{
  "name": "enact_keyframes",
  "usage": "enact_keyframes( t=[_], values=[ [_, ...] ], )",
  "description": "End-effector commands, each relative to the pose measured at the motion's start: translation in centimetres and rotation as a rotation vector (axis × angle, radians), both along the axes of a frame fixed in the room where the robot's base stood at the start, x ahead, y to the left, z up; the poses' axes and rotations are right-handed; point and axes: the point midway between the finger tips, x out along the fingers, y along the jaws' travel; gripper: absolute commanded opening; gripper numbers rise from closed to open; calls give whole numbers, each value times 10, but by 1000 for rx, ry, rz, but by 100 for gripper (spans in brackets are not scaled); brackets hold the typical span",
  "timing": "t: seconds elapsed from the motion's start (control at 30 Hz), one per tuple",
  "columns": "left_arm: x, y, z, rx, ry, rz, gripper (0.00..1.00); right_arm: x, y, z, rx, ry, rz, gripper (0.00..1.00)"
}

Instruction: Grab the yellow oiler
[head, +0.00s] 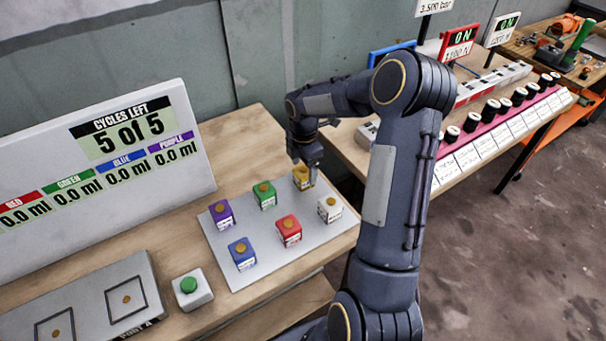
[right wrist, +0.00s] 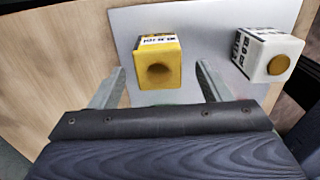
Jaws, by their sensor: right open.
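The yellow oiler (head: 302,178) is a small yellow cube with a round top knob and a printed label. It stands at the back right of the grey plate (head: 272,272). My right gripper (head: 305,163) is directly over it, pointing down, and hides part of it in the head view. In the right wrist view, the yellow oiler (right wrist: 158,60) lies between the two open fingers of the right gripper (right wrist: 160,85), slightly beyond the tips. I see no contact. My left gripper does not show.
A white oiler (head: 329,209) stands beside the yellow one; it also shows in the right wrist view (right wrist: 265,55). Red (head: 289,230), green (head: 264,194), purple (head: 221,214) and blue (head: 242,253) oilers share the plate. A green button box (head: 192,289) and a counter board (head: 95,180) are at left.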

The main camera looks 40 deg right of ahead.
Motion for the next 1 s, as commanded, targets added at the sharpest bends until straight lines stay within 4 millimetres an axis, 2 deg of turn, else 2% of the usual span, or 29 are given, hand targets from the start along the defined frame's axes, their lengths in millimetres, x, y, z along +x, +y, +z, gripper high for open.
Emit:
enact_keyframes(
  t=[0.07,0.2,0.5,0.9,1.0],
  values=[
    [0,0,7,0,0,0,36,0,-2,-12,3,6,-1,71],
    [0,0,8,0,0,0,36,1,-2,-29,0,2,-1,71],
    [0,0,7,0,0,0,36,1,-2,-35,0,0,-2,71],
    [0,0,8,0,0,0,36,2,-2,-34,0,0,-2,20],
    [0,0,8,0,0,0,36,2,-2,-34,0,-1,-2,20]
  ],
)
